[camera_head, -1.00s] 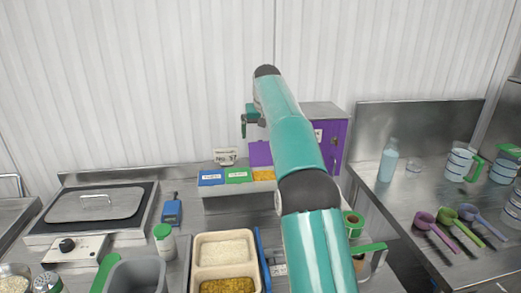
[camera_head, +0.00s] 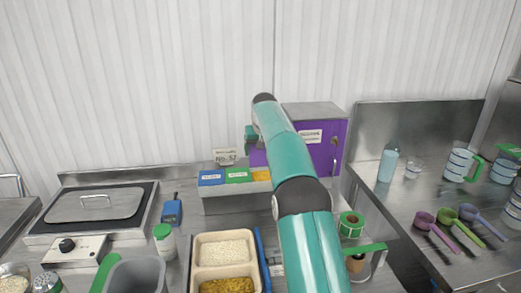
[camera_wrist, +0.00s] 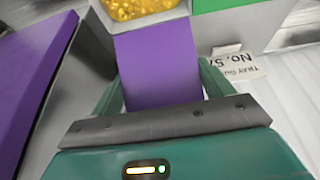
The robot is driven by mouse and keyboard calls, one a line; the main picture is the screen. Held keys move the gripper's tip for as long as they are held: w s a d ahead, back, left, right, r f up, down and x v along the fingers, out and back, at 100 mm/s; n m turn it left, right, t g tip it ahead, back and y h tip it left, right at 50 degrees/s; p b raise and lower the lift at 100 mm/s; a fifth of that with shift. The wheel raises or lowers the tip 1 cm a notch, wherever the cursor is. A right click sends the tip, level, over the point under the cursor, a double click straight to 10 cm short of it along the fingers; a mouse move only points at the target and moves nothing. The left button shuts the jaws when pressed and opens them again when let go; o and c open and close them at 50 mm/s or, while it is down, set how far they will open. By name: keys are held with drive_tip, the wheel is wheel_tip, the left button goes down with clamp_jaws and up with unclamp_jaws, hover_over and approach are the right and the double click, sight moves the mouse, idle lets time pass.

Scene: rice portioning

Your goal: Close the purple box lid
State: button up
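The purple lid (camera_wrist: 158,65) stands raised beside an uncovered compartment of yellow grains (camera_wrist: 135,8) in the wrist view. In the head view, a purple patch (camera_head: 257,158) shows left of my arm, behind the yellow grains (camera_head: 261,175). My gripper (camera_wrist: 163,85) has its green fingers spread apart, one at each side edge of the lid. I cannot tell whether they touch it. In the head view my gripper (camera_head: 250,138) is mostly hidden behind my arm, above the back of the bin row.
Blue (camera_head: 211,177) and green (camera_head: 238,175) lids cover the neighbouring compartments. A tray sign (camera_head: 229,157) stands behind them. A purple cabinet (camera_head: 325,150) stands close on the right.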

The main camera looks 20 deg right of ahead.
drive_tip(key=c, duration=0.8)
